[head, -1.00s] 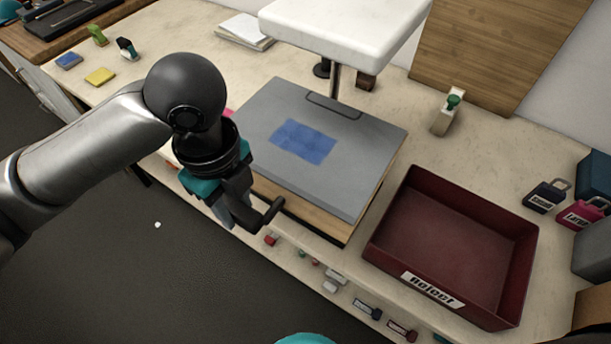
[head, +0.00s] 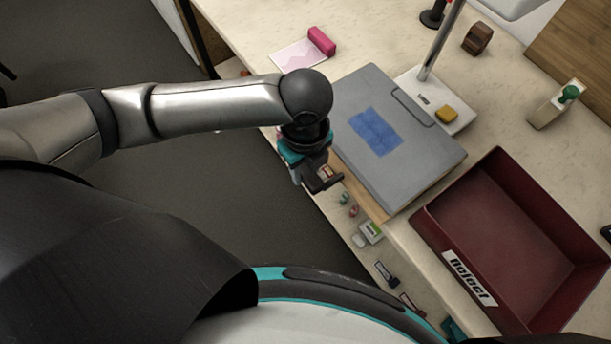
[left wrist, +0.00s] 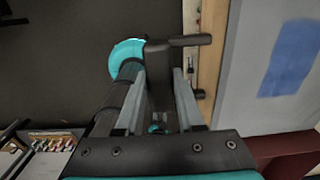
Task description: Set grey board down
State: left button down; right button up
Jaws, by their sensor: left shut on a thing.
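The grey board (head: 405,100) lies over a wooden base (head: 362,188), with a blue patch (head: 375,132) on its top. It also shows at the right of the left wrist view (left wrist: 238,90). My left gripper (head: 318,176) is at the board's left side, over the table's front edge. In the left wrist view its fingers (left wrist: 158,100) are shut on a dark, bar-like piece (left wrist: 175,45) that reaches toward the board's edge. I cannot tell whether this piece joins the board. My right gripper is not in view.
A dark red tray labelled Reject (head: 510,230) stands right of the board. A pink roll (head: 321,41) lies at the back. Small items (head: 370,231) sit along the front edge.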

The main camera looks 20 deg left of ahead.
pick_arm(q)
notch_tip(320, 180, down, 4)
jog(key=shift+f+b, duration=0.2)
jog(key=shift+b, duration=0.2)
jog(key=shift+r, duration=0.1)
jog(key=c, duration=0.5)
grip_release()
jog(key=shift+f, duration=0.2)
jog(key=shift+r, duration=0.1)
notch_tip(320, 180, up, 12)
jog(key=shift+r+p, duration=0.1)
jog(key=shift+p, duration=0.9)
